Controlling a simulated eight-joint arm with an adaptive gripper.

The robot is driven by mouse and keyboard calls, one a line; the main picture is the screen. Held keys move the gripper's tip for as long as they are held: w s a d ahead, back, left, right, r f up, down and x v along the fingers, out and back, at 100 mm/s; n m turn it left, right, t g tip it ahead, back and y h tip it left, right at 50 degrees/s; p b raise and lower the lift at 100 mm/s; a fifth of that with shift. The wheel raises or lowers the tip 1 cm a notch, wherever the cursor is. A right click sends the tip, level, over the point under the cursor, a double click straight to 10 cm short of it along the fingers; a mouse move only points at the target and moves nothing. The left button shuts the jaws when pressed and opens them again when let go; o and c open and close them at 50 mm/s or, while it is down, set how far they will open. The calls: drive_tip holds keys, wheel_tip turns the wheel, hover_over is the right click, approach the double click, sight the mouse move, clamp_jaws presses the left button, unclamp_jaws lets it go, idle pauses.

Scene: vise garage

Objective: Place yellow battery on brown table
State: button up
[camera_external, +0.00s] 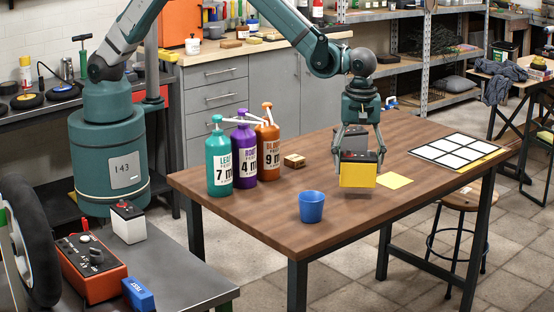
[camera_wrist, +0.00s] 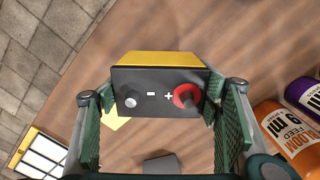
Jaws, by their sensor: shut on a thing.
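My gripper (camera_external: 359,148) is shut on the yellow battery (camera_external: 358,176), with one finger on each side. The battery has a yellow body and a dark top. It is upright over the brown table (camera_external: 275,213), very low; I cannot tell whether its base touches the wood. In the wrist view the battery (camera_wrist: 160,59) sits between the green finger pads of my gripper (camera_wrist: 163,108), with its grey minus post and red plus post facing the camera.
A yellow sheet (camera_external: 395,180) lies right of the battery. A blue cup (camera_external: 312,206) stands front left. Green (camera_external: 220,158), purple (camera_external: 244,153) and orange (camera_external: 267,148) bottles and a small wooden block (camera_external: 294,160) stand left. A white-squared panel (camera_external: 460,151) lies right. The table's front middle is clear.

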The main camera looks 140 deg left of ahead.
sight(358, 174)
drive_tip(key=shift+f, duration=1.8)
drive_tip(key=shift+f, duration=0.1)
drive_tip(key=o, duration=1.5)
wheel_tip(358, 174, up, 12)
drive_tip(key=shift+r+p, duration=0.1)
drive_tip(key=shift+p, duration=0.2)
drive_tip(key=shift+d+r, duration=0.1)
